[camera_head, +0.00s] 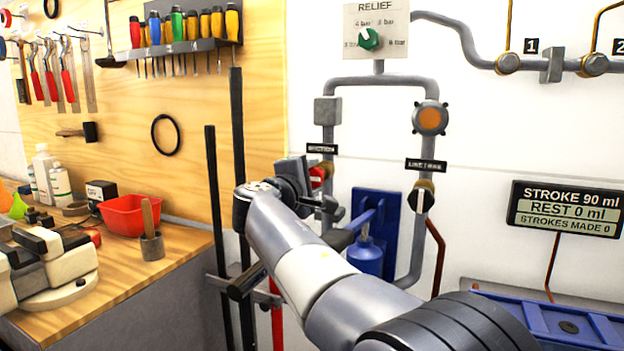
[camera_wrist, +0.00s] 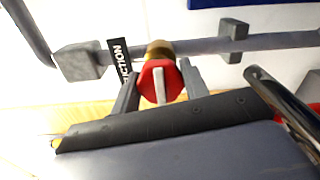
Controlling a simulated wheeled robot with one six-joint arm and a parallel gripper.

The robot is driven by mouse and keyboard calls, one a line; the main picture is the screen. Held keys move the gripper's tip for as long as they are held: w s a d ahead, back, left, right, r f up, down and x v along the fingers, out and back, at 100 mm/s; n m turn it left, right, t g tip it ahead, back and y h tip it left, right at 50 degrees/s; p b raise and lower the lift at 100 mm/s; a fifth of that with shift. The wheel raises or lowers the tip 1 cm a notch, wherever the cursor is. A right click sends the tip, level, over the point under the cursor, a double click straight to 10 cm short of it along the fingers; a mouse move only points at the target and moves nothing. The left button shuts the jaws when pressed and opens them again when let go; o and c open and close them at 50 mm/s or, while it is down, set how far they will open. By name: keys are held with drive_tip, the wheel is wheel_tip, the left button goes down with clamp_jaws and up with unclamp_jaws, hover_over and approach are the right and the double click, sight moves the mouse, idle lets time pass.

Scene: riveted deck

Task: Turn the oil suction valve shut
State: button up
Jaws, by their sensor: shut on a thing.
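The suction valve (camera_head: 317,177) has a red knob on a brass body, on the grey pipe below the black SUCTION label (camera_head: 322,149). In the wrist view, the red knob (camera_wrist: 172,82) faces me with a pale bar across its front. The bar lies roughly crosswise to the pipe. My gripper (camera_wrist: 159,78) is shut on the red knob, one finger on each side. In the head view my gripper (camera_head: 303,178) reaches the valve from the left and partly hides it.
A second valve (camera_head: 421,195) with a dark label sits on the pipe to the right. A blue pump unit (camera_head: 367,252) is mounted below, close to my arm. Dark upright bars (camera_head: 240,150) stand left of my gripper. A workbench with a red bin (camera_head: 125,214) is at left.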

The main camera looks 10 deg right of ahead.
drive_tip(key=o, duration=1)
drive_tip(key=shift+s, duration=0.1)
drive_tip(key=v, duration=1)
drive_tip(key=shift+s+a, duration=0.2)
drive_tip(key=shift+s, duration=0.05)
drive_tip(key=x, duration=1.1)
drive_tip(key=shift+s+a, duration=0.1)
